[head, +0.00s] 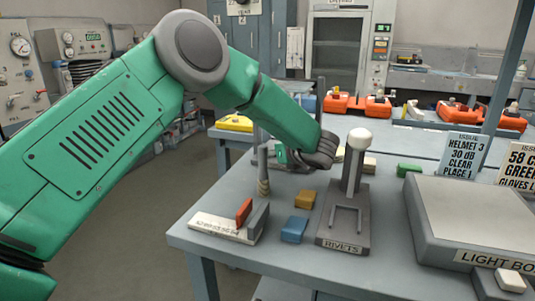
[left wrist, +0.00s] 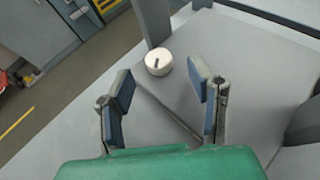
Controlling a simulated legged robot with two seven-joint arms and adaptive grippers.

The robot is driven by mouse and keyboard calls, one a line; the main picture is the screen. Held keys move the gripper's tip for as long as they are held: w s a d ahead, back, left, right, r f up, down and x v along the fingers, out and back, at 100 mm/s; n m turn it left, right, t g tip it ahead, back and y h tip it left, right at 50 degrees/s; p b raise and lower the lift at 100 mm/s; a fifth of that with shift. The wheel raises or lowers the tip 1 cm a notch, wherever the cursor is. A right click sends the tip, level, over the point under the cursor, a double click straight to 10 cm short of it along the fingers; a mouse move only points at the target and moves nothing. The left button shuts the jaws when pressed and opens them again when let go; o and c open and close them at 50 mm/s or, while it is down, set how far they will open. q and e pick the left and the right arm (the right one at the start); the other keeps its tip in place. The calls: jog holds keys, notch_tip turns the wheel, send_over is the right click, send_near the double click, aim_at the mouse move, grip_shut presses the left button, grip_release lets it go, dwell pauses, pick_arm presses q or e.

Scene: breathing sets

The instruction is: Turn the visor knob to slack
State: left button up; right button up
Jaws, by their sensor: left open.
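A round white knob (left wrist: 159,62) with a dark pointer mark stands on a grey surface in the left wrist view. The mark lies slanted across its top. My left gripper also shows in this view (left wrist: 160,86), open and empty, with a blue-grey pad on each side. The knob lies just beyond the fingertips, roughly between them and apart from both. In the head view my left gripper (head: 303,158) is over the far part of the bench, behind the rivets press. The knob cannot be made out there. My right gripper is not in view.
The rivets press (head: 343,225) with a white ball top stands near the gripper. A light box (head: 470,215) fills the right side.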

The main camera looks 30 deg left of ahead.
pick_arm(q)
jog(key=x, duration=0.4)
jog(key=shift+s, duration=0.1)
grip_shut()
jog(key=shift+g+b, duration=0.3)
